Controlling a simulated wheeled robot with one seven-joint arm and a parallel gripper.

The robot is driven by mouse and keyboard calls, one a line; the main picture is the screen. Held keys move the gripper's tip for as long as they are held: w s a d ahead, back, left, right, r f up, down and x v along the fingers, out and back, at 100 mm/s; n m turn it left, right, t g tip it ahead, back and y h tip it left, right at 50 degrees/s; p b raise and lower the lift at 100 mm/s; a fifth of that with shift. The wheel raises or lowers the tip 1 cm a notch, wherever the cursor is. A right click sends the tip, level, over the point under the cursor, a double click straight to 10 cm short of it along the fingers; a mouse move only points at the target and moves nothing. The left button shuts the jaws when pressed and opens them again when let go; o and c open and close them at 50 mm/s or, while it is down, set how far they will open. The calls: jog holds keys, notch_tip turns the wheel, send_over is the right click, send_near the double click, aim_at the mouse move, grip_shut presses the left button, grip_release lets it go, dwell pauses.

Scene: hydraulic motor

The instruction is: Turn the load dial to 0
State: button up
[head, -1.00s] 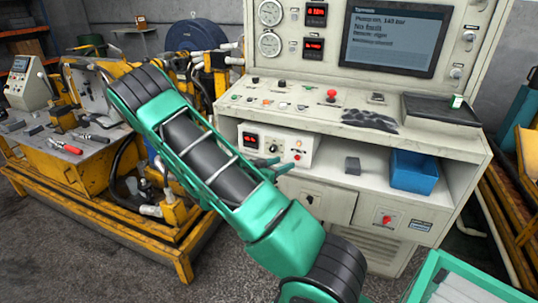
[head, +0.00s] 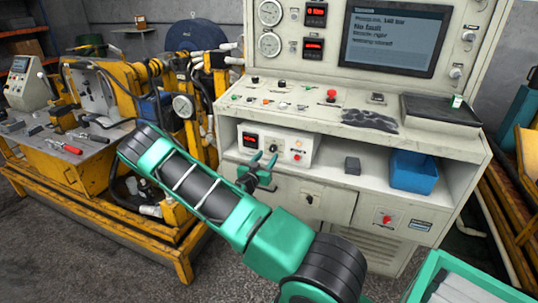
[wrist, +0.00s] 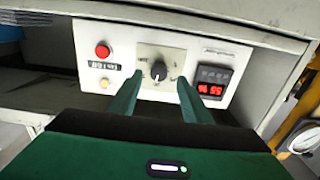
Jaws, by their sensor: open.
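A small white control box (head: 312,150) sits on the console's shelf. In the wrist view it shows turned over, with a black dial knob (wrist: 158,70) on a grey plate at its middle. I take this knob for the load dial; its labels are too small to read. The knob's white mark points down in that view. Beside it are a red digital display (wrist: 211,90) and a red button (wrist: 102,51). My gripper (head: 264,159) is open in front of the box. In the wrist view its two green fingers (wrist: 159,80) stand either side of the knob, apart from it.
The console desk (head: 330,118) overhangs the shelf close above my gripper. A dark block (head: 352,165) and a blue bin (head: 413,172) stand to the right on the shelf. A yellow machine frame (head: 185,240) stands at the left.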

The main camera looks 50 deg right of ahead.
aim_at(271, 150)
jog(key=shift+x, duration=2.05)
jog(key=c, duration=1)
jog(key=shift+w, duration=0.1)
jog(key=shift+c, duration=0.2)
